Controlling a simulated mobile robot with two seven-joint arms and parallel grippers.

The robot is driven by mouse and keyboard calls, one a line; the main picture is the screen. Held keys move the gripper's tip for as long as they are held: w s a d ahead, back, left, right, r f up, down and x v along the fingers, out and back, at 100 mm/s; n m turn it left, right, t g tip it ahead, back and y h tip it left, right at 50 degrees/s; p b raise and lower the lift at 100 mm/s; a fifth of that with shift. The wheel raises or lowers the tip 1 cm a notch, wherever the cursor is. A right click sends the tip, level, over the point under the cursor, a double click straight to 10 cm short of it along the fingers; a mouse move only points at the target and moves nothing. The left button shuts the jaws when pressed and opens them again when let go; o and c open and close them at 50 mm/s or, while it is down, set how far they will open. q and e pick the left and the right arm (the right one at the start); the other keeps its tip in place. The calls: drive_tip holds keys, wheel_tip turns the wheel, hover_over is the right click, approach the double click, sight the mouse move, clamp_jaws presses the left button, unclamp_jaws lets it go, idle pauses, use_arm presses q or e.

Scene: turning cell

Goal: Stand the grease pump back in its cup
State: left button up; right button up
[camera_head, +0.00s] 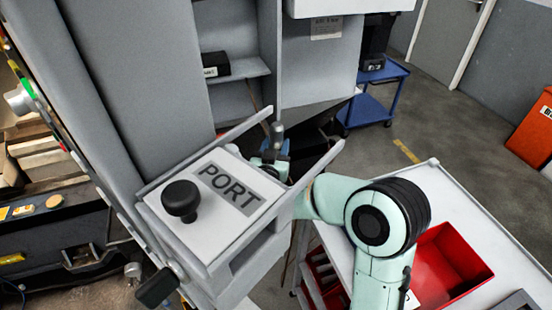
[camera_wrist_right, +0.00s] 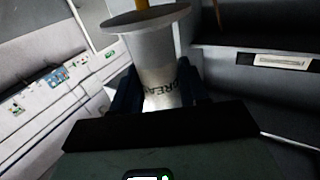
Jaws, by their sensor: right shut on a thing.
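The grease pump (camera_wrist_right: 152,55) is a grey cylinder with a wide flange at its top end in the right wrist view, and lettering reading "GREA" shows on its side. A yellowish rod rises from the flange. My right gripper (camera_wrist_right: 158,92) is shut around the pump's body, with dark blue fingers on both sides. I cannot make out the cup in either view. My left gripper is not in view.
A grey cabinet (camera_head: 130,70) rises behind and left. A white cart (camera_head: 460,190) with a red bin (camera_head: 450,265) is at right, and a blue trolley (camera_head: 375,100) stands farther back.

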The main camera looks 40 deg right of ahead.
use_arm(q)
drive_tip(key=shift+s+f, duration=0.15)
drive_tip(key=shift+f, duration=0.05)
use_arm(e)
drive_tip(key=shift+f, duration=2.05)
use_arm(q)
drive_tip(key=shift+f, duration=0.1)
use_arm(e)
drive_tip(key=shift+f, duration=0.1)
drive_tip(key=shift+f+b, duration=0.15)
drive_tip(key=shift+b, duration=0.2)
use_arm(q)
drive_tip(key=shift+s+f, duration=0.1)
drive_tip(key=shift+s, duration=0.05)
use_arm(e)
drive_tip(key=o, duration=1.2)
drive_tip(key=shift+r, duration=0.3)
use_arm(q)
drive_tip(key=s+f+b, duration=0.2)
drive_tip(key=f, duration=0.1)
use_arm(e)
drive_tip(key=v, duration=1.2)
drive_tip(key=shift+f, duration=0.1)
